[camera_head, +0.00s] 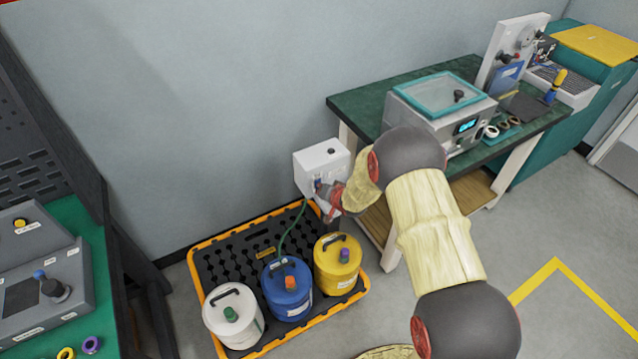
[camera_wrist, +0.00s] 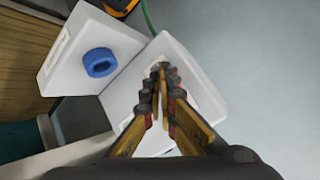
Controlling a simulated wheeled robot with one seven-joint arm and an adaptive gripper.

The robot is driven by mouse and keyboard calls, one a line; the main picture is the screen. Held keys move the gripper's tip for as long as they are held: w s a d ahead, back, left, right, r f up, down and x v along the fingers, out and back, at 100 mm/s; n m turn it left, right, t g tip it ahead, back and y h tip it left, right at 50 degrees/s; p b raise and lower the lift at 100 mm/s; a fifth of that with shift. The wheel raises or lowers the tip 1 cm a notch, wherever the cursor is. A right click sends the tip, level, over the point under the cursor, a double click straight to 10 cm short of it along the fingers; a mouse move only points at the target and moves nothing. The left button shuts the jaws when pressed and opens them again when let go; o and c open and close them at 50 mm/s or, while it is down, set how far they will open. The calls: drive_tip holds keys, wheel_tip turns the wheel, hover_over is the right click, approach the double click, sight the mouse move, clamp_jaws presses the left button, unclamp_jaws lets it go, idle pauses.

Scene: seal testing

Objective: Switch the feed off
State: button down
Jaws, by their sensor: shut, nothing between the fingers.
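A white box (camera_head: 320,160) is by the wall behind the drum tray, with a small dark part on its top. A green hose (camera_head: 294,228) runs from near its lower front to the blue drum (camera_head: 287,285). My gripper (camera_head: 325,193) is at the front of this box. In the wrist view my gripper (camera_wrist: 162,70) is shut and empty, its fingertips over a white face (camera_wrist: 160,48); I cannot tell if they touch it. A round blue knob-like part (camera_wrist: 99,62) is on an adjoining white face, left of the fingertips. I cannot make out a switch; my fingers cover part of the face.
A white drum (camera_head: 222,320) and a yellow drum (camera_head: 335,270) flank the blue one on a black tray with an orange rim (camera_head: 199,290). A green bench (camera_head: 365,105) with a teal-lidded machine (camera_head: 400,105) stands right of the box. A grey control panel (camera_head: 30,290) is at left.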

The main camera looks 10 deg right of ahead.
drive_tip(key=shift+s, duration=0.15)
drive_tip(key=shift+s+d+f, duration=0.1)
drive_tip(key=shift+s+d, duration=0.15)
drive_tip(key=shift+s, duration=0.25)
drive_tip(key=s, duration=0.1)
drive_tip(key=s+d+p, duration=0.1)
drive_tip(key=s, duration=0.2)
drive_tip(key=shift+s+d+f, duration=0.25)
drive_tip(key=shift+s+f, duration=0.05)
drive_tip(key=shift+s, duration=0.1)
idle(0.5)
